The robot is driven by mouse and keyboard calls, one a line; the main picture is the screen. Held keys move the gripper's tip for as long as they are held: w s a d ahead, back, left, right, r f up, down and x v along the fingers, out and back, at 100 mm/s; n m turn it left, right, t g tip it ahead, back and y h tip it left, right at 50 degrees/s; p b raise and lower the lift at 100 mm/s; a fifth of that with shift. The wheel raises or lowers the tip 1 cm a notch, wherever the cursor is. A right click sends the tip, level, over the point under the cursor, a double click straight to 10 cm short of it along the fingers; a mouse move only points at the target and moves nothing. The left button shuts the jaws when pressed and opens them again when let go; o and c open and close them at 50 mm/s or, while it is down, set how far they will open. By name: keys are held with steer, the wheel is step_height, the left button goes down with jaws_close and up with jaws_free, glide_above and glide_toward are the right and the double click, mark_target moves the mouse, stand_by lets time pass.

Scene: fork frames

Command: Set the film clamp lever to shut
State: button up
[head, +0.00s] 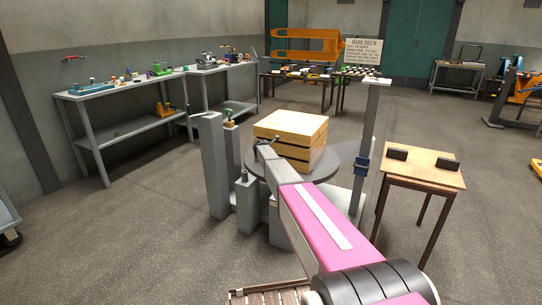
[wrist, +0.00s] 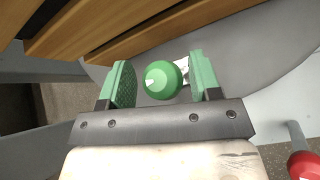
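In the wrist view a round green knob (wrist: 163,80) with a pale pointed piece at its left shows between the two green finger pads. It looks like the end of a lever, but I cannot tell which position the lever is in. My gripper (wrist: 162,78) is open, with a small gap visible on each side of the knob; I cannot tell whether the knob is fully between the fingers in depth. In the head view my gripper (head: 262,147) is small and dark beside the wooden crate (head: 283,127), and the knob cannot be made out there.
The crate stands on a grey round turntable (head: 322,166). Grey posts (head: 213,165) stand to its left, and a mast with a blue carriage (head: 361,165) to its right. A red knob (wrist: 303,165) is at the wrist view's lower right. A wooden table (head: 425,170) stands right.

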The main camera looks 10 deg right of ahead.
steer(key=shift+s, duration=0.1)
steer(key=shift+s+a+r, duration=0.25)
steer(key=shift+s+a, duration=0.05)
steer(key=shift+s, duration=0.1)
steer(key=v, duration=0.9)
steer(key=shift+a+r, duration=0.2)
steer(key=shift+r, duration=0.05)
steer(key=s+f+m+g+y, duration=0.2)
steer(key=s+m, duration=0.6)
steer(key=s, duration=1)
steer(key=s+f+m+g+y, duration=0.2)
steer(key=s+m, duration=0.7)
steer(key=s, duration=1)
steer(key=s+f+m+g+y, duration=0.2)
steer(key=s+m+g, duration=0.3)
steer(key=s, duration=1.4)
steer(key=f+m, duration=0.1)
steer(key=m, duration=0.2)
steer(key=shift+s+d+f, duration=0.15)
steer(key=shift+d+f, duration=0.15)
steer(key=shift+d, duration=0.1)
